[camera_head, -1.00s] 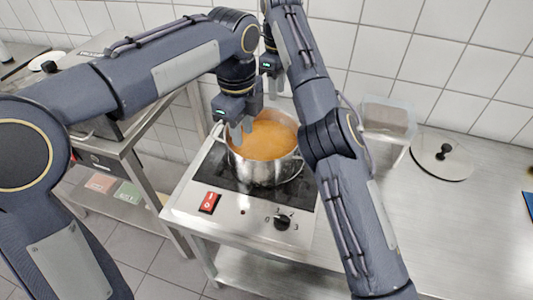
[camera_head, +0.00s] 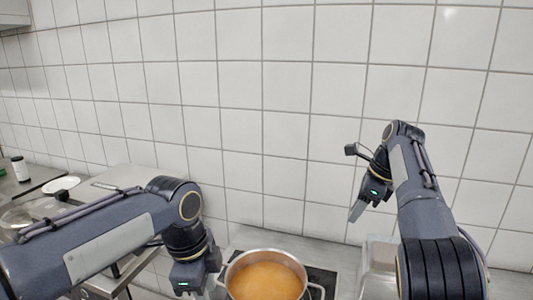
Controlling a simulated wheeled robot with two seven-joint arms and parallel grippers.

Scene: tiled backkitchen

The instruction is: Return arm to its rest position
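My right arm comes in from the right edge, and my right gripper (camera_head: 357,210) is raised in front of the tiled wall, above and to the right of the pot. Its grey finger points down and left with nothing visible in it; seen from the side, the gap does not show. My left gripper (camera_head: 192,284) hangs at the bottom edge, just left of the pot. Its fingertips are cut off by the frame. A steel pot (camera_head: 232,268) with orange soup (camera_head: 265,283) stands at the bottom centre, its lower part out of view.
A dark cooktop (camera_head: 322,280) shows beside the pot. A clear container (camera_head: 379,254) stands right of it, partly behind my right arm. The tiled wall (camera_head: 290,100) closes off the back.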

